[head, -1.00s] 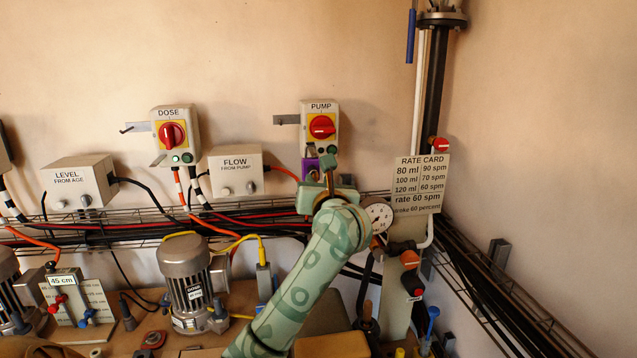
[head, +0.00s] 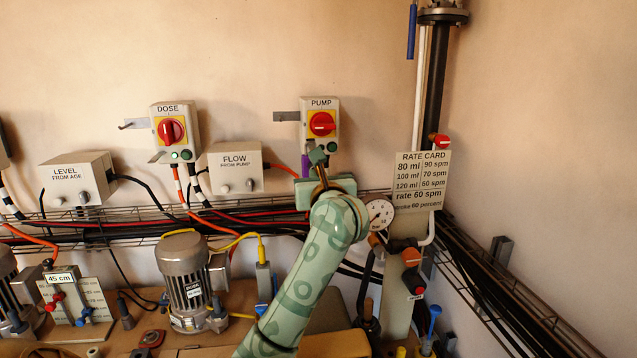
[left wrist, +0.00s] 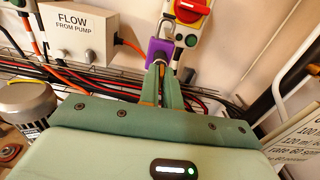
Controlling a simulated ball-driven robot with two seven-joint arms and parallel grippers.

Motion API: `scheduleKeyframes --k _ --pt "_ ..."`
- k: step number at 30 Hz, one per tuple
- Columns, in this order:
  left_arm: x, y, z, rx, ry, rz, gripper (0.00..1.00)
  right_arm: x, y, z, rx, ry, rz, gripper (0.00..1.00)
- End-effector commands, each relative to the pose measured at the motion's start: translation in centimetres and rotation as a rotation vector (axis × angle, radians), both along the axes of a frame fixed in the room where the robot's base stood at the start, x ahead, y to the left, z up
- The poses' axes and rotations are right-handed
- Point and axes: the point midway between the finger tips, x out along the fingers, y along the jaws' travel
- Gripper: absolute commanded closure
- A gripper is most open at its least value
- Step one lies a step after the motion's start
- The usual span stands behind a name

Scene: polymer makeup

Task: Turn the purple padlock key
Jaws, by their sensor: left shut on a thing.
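The purple padlock (left wrist: 159,50) hangs by its grey shackle under the PUMP switch box (head: 321,123), and its body shows whole in the left wrist view. In the head view only a strip of the padlock (head: 306,166) shows behind my gripper. My left gripper (left wrist: 160,70) has its green fingers close together at the padlock's lower end. It is also in the head view (head: 318,157), just below the PUMP box. The fingers are shut on the key, which they mostly hide; its turn angle cannot be read.
The FLOW box (head: 236,168) is to the left, with an orange cable running toward the padlock. A wire cable tray (head: 270,207) with black and red cables runs below. A round gauge (head: 379,214) and the rate card (head: 421,180) are close on the right.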

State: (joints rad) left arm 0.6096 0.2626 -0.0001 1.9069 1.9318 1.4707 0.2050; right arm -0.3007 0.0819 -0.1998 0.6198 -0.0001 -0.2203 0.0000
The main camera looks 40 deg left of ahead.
Motion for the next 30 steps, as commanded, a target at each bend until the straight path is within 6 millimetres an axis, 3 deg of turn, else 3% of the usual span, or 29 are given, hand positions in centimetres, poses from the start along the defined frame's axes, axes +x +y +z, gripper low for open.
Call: scheduleKeyframes --k 5,8,9,19,23,30 --pt "0.0 0.0 0.1 0.0 0.001 -0.001 1.0 0.1 0.0 0.1 0.0 -0.002 0.0 0.64" --pt "0.0 0.0 0.1 0.0 0.002 -0.001 0.75 0.1 0.0 0.1 0.0 -0.002 0.0 0.64" --pt "0.0 0.0 0.1 0.0 0.002 -0.001 0.74 0.1 0.0 0.1 0.0 -0.002 0.0 0.64" --pt "-0.2 -0.4 0.0 0.0 0.002 -0.002 0.74 0.1 0.0 0.1 0.001 -0.002 0.0 0.64" --pt "-1.4 -2.0 0.0 -0.001 0.002 -0.004 0.74 0.2 0.1 0.3 0.002 -0.003 -0.001 0.64" --pt "-5.5 -7.0 0.0 -0.004 0.002 -0.005 0.74 0.2 0.3 0.5 0.005 -0.004 -0.002 0.64"
